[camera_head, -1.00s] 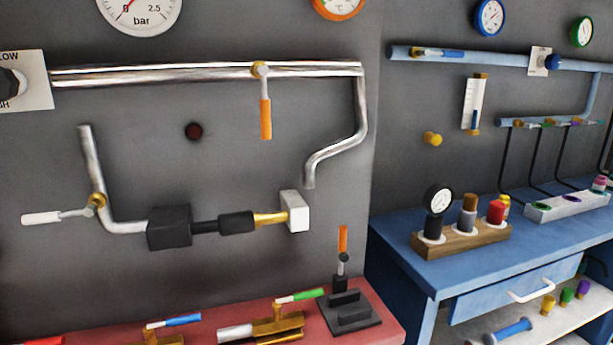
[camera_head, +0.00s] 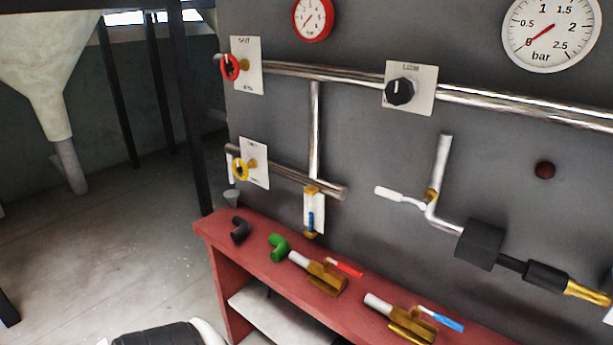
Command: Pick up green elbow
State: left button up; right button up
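The green elbow (camera_head: 280,246) lies on the red bench (camera_head: 262,262) near its left end. It is a short bent pipe piece. A dark grey elbow (camera_head: 240,230) lies to its left, and a brass valve with a red handle (camera_head: 322,272) lies to its right. Nothing covers the green elbow. Neither of my grippers is clearly in the head view. A black and white rounded part at the bottom left edge seems to be part of my own arm.
A second brass valve with a blue handle (camera_head: 412,322) lies further right on the bench. Above stand wall pipes, a yellow handwheel (camera_head: 240,170) and a blue-handled valve (camera_head: 311,220). A dark post (camera_head: 188,110) rises behind the bench's left end. Open floor (camera_head: 100,250) lies left.

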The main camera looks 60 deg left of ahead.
aim_at(282, 245)
jog(key=u, duration=1.95)
